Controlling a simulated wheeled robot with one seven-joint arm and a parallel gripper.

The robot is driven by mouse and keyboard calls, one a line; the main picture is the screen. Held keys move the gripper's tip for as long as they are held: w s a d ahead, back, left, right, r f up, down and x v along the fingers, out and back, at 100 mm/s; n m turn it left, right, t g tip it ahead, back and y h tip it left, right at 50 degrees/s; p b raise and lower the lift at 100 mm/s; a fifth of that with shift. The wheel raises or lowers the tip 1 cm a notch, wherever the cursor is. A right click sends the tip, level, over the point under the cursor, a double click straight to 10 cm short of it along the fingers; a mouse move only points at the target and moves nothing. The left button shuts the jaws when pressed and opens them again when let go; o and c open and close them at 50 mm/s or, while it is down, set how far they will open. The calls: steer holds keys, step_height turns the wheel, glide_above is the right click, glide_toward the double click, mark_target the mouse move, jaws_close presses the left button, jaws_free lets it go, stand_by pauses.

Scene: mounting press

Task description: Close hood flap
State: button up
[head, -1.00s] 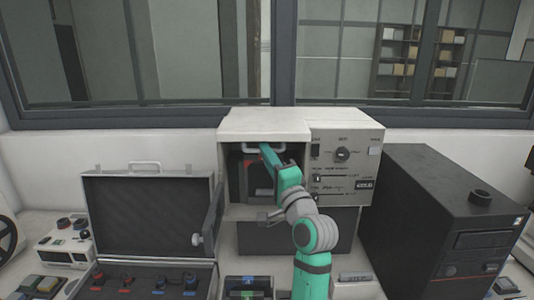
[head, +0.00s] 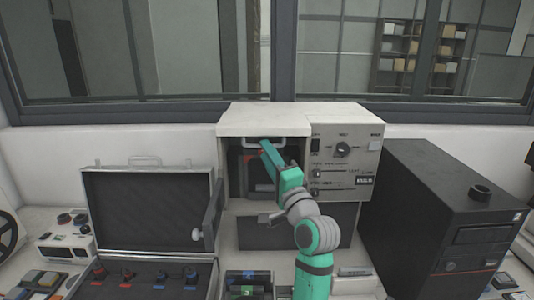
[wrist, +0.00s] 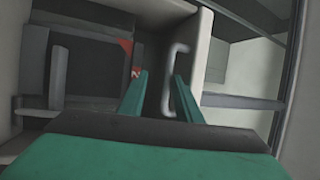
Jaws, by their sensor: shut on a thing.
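The mounting press (head: 265,119) is a pale cabinet with a dark open recess at the front left and a control panel at the right. A pale U-shaped handle (head: 250,142) shows at the top of the recess, just under the hood's front edge. In the wrist view the handle (wrist: 180,75) stands off a pale panel (wrist: 203,45), which looks like the raised hood flap. My gripper (head: 265,146) reaches the top of the recess. Its green fingers (wrist: 160,88) are shut on the handle. The exact contact is partly hidden.
A dark side door (head: 211,212) with a pale knob stands out at the recess's left. An open case (head: 148,216) lies to the left, and a black computer-like box (head: 440,200) stands close on the right. A window is behind.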

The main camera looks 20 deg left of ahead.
steer(key=v, duration=1)
